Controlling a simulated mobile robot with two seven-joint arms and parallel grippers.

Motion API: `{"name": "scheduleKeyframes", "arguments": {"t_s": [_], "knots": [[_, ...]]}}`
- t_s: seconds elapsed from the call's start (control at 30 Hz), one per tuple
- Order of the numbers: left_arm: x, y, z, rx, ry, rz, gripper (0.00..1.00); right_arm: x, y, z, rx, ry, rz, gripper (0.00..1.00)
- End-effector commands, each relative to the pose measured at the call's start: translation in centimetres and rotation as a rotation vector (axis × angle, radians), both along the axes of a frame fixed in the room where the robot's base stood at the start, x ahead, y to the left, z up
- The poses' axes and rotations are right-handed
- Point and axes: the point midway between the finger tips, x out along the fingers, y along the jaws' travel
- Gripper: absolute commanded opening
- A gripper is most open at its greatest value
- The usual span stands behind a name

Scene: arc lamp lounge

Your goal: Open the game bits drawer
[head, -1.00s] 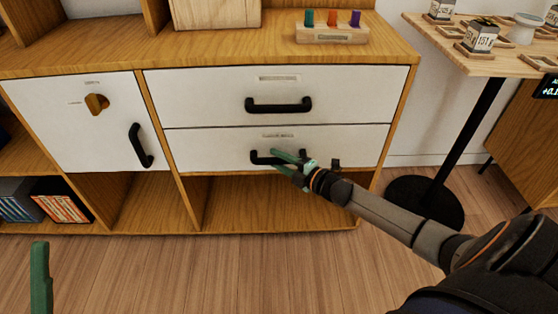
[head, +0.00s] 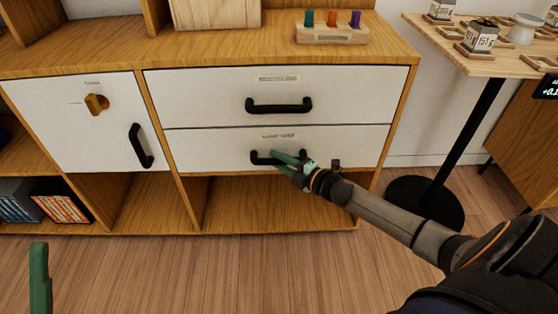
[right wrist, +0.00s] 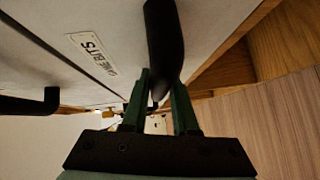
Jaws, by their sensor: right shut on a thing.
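The game bits drawer (head: 215,146) is the lower of two white drawers in the wooden cabinet, and its front looks flush with the cabinet. Its label (right wrist: 92,55) reads "GAME BITS" in the right wrist view. My right gripper (head: 282,158) is shut on its black bar handle (head: 259,157). In the right wrist view the handle (right wrist: 165,40) passes between the two green fingers (right wrist: 160,95). The fingers hide the handle's right part in the head view. One green finger of my left gripper (head: 40,280) shows at the lower left, away from the cabinet.
The upper drawer (head: 210,95) is shut above, with its own black handle (head: 278,105). A white door (head: 75,125) is at left. A peg block (head: 332,32) stands on the cabinet top. A small table (head: 470,60) stands at right. The floor in front is clear.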

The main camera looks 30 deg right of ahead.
Motion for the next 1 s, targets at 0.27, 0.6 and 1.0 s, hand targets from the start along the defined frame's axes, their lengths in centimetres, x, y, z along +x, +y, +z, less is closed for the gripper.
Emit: {"name": "scheduleKeyframes", "arguments": {"t_s": [0.27, 0.6, 1.0], "knots": [[0.0, 0.0, -0.1, 0.004, 0.001, 0.0, 0.53, 0.0, 0.0, 0.0, 0.0, 0.0, 0.001, 0.0], [0.0, 0.0, -0.1, 0.008, 0.001, -0.002, 0.53, 0.0, 0.0, 0.0, 0.0, 0.0, 0.001, 0.0], [-0.1, 0.1, 1.7, -0.007, 0.0, -0.008, 0.53, -2.0, 1.3, 0.2, 0.004, 0.004, 0.002, 0.0]]}}
